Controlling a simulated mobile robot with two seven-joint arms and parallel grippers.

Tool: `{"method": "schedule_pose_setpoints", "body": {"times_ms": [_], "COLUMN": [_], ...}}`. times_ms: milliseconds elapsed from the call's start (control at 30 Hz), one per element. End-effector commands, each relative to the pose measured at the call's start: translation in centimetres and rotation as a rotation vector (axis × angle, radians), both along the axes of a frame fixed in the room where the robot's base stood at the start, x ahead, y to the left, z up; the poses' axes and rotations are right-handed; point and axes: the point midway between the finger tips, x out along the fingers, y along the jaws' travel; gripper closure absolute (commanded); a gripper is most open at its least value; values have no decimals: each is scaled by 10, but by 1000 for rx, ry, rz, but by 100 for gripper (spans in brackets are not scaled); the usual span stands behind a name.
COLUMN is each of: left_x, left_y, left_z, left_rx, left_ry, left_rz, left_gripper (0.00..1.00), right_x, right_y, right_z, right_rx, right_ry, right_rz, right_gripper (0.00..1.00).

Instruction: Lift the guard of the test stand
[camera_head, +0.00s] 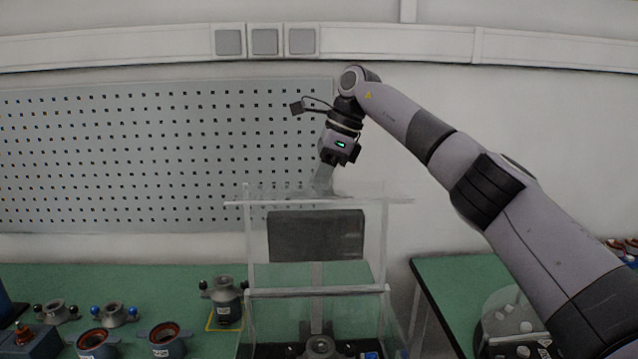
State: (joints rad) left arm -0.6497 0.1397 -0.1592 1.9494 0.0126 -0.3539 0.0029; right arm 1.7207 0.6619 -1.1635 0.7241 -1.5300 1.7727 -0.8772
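The test stand (318,292) stands at the front centre, with clear panels and pale rails. Its clear guard (255,250) has a wide top edge (290,202) and a dark grey rectangular panel (315,236) seen through it. I cannot tell exactly where the guard ends and the fixed frame begins. A grey part (320,347) sits low inside the stand. My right gripper (323,178) points down at the guard's top edge, its fingers partly seen through the clear plastic. I cannot tell whether they touch or grip it. My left gripper is not in view.
A green table (130,275) to the left holds several stator housings (168,338) and a motor-like part (226,300) on a yellow-edged base. A second green table (455,272) stands at right, partly behind my arm. A perforated panel (150,150) covers the wall behind.

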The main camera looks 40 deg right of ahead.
Motion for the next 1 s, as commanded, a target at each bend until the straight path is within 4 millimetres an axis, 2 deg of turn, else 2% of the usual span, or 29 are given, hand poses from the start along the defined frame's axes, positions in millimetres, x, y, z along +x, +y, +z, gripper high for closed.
{"method": "schedule_pose_setpoints", "body": {"times_ms": [33,767,800,867,1000], "left_x": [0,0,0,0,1], "left_y": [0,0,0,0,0], "left_z": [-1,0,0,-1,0], "left_rx": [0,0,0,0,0], "left_ry": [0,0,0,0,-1], "left_rz": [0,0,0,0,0], "left_gripper": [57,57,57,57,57], "right_x": [1,9,9,9,9], "right_y": [-1,-7,-7,-7,-6], "right_z": [-7,-10,-10,-9,-7], "right_rx": [-6,-9,-9,-7,-4], "right_ry": [15,6,5,5,5], "right_rz": [3,-2,-2,-2,-1], "right_gripper": [100,100,78,62,62]}}
